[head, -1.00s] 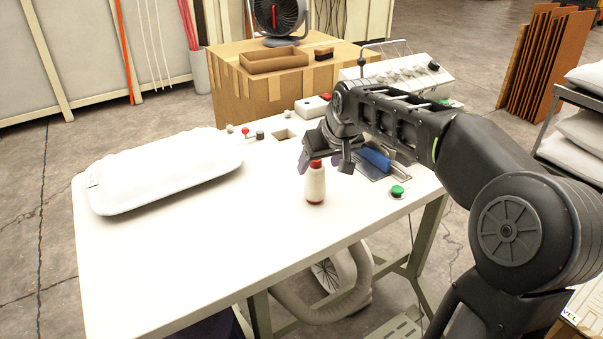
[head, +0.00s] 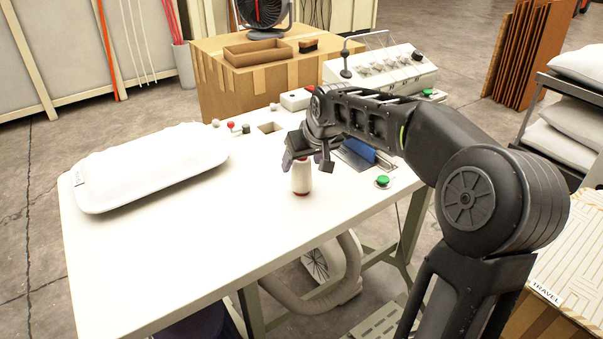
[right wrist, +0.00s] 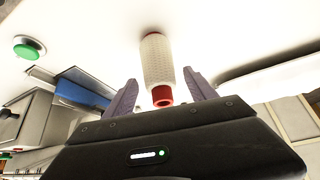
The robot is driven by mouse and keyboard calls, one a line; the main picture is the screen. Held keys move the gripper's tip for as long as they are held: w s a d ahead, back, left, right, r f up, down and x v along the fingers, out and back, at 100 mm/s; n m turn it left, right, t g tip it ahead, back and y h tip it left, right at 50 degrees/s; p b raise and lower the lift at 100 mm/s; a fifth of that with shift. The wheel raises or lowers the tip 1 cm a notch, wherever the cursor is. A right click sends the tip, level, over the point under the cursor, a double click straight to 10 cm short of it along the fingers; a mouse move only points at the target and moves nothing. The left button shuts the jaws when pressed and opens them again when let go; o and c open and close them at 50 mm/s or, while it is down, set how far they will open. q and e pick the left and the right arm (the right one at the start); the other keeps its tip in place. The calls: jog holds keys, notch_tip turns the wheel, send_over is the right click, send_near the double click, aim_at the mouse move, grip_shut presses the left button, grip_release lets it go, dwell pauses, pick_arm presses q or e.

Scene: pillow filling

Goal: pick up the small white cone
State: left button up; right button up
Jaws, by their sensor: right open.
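In the right wrist view the cone (right wrist: 157,62) has a ribbed white body and a red tip, which points toward the palm. The purple-grey fingers of my right gripper (right wrist: 160,84) are open, one on each side of the cone's red-tipped end, with gaps between. My left gripper is out of view.
A white pillow (head: 150,165) lies at the table's left. A green button (head: 382,181) and a blue-topped device (head: 358,149) are right of the cone. A control box (head: 385,70) stands behind. The table's front left is clear.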

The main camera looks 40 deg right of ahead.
aim_at(299, 166)
jog(key=x, duration=0.4)
jog(key=shift+w+p, duration=0.2)
jog(key=shift+p, duration=0.15)
grip_shut()
dwell(0.7)
